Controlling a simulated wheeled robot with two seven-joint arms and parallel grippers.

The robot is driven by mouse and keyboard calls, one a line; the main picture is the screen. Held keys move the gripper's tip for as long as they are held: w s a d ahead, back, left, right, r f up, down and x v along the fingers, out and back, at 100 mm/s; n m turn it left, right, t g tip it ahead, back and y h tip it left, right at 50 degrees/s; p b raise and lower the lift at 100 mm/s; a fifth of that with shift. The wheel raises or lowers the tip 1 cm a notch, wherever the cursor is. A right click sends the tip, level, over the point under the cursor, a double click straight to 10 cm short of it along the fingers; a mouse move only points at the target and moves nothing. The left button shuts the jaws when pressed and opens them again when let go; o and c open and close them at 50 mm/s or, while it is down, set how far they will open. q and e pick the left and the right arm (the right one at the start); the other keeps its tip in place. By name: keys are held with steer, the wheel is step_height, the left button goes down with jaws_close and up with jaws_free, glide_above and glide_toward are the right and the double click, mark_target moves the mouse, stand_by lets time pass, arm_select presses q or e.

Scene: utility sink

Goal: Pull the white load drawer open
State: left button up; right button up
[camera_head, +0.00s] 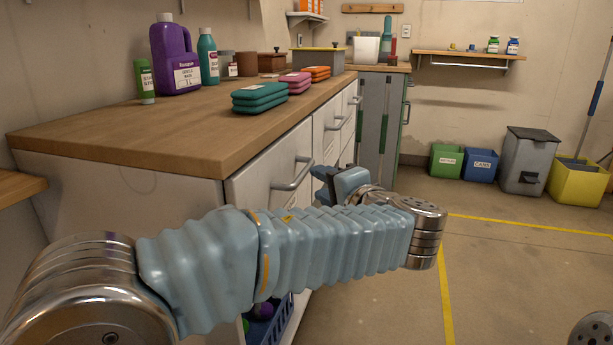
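The white drawer front (254,186) is at the near end of the white cabinet, under the wooden counter. Its metal bar handle (297,174) shows on its right part. I cannot tell from this angle whether the drawer stands fully flush. My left arm crosses in front of the cabinet and hides the lower part of the front. My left gripper (324,183) has dark fingers just right of the handle, pointing toward the cabinet front. A gap seems to lie between fingers and handle, and the finger opening is not clear. My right gripper is out of view.
A blue basket (268,328) with coloured balls shows low beneath my arm. Bins (525,160) and a yellow bucket (577,182) stand at the back right. The floor (510,275) to the right is mostly free.

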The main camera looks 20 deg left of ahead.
mark_target(304, 171)
arm_select(q)
steer(key=x, duration=0.8)
steer(key=shift+w+a+f, duration=0.1)
steer(key=shift+w+a, duration=0.05)
jaws_close()
